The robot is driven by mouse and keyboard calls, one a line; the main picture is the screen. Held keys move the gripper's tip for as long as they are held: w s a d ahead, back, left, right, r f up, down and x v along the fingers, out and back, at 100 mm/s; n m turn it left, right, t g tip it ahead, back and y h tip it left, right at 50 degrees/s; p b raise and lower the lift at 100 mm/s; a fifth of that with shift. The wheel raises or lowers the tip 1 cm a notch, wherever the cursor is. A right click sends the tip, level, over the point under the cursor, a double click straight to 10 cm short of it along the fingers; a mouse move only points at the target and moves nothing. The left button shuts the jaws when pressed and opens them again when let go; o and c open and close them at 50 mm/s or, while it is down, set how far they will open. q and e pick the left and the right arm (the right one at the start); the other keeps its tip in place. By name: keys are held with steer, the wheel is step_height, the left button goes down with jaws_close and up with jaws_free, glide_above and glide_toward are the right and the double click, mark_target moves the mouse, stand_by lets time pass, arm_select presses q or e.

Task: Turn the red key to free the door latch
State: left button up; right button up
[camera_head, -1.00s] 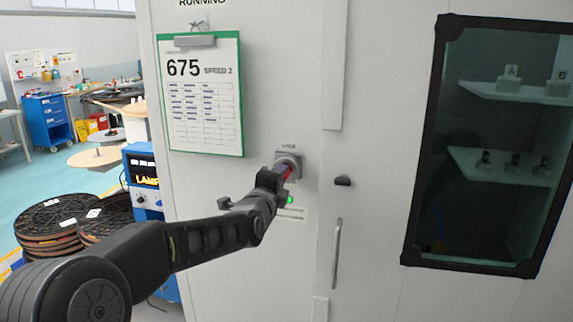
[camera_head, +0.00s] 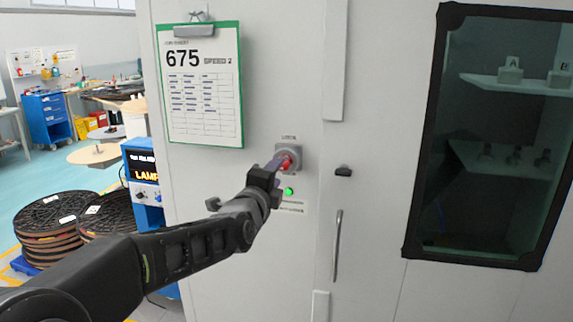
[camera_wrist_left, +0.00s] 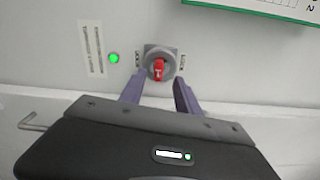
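The red key (camera_head: 287,162) sits in a square grey switch plate (camera_head: 296,150) on the white cabinet front. In the left wrist view the key (camera_wrist_left: 158,70) points roughly up and down in its round grey collar. My left gripper (camera_head: 276,171) is close in front of the key. In the left wrist view its two purple fingers (camera_wrist_left: 160,79) are spread apart with a gap on both sides of the key, and nothing is clamped. A green light (camera_head: 289,191) glows just below the switch. My right gripper is not in view.
A clipboard (camera_head: 203,112) hangs above and left of the switch. A small black knob (camera_head: 343,172) and a vertical door handle (camera_head: 337,245) are to its right, before a dark-framed window (camera_head: 428,150). Stacked reels (camera_head: 50,225) stand on the floor at left.

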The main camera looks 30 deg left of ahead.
arm_select(q)
steer(key=v, duration=0.3)
steer(key=shift+b, duration=0.35)
steer(key=d+f+n+g+h, duration=0.2)
steer(key=d+f+n, duration=0.35)
steer(key=f, duration=0.65)
steer(key=d+f+n+g+h, duration=0.2)
steer(key=d+f+n+g, duration=0.3)
steer(key=f, duration=0.8)
steer(key=d+f+n+h, duration=0.2)
steer(key=d+f+n, duration=0.2)
steer(key=f+n, duration=0.55)
steer(key=s+d+f+g+h, duration=0.1)
steer(key=s+d+f+g, duration=0.1)
steer(key=s+d+f, duration=0.5)
steer(key=s+d+f+g+h, duration=0.15)
steer(key=s+d+f, duration=0.25)
steer(key=f, duration=0.6)
steer(key=s+d+f+g, duration=0.2)
steer(key=s+d+f, duration=0.1)
steer(key=s, duration=0.3)
steer(key=s+d+f+m+g, duration=0.1)
steer(key=s+d+f+g, duration=0.1)
steer(key=s, duration=0.4)
steer(key=s+d+f+m+g+h, duration=0.1)
steer(key=s+d+f+g, duration=0.1)
steer(key=s+d+f, duration=0.3)
steer(key=shift+s+f, duration=0.3)
steer(key=shift+s, duration=0.15)
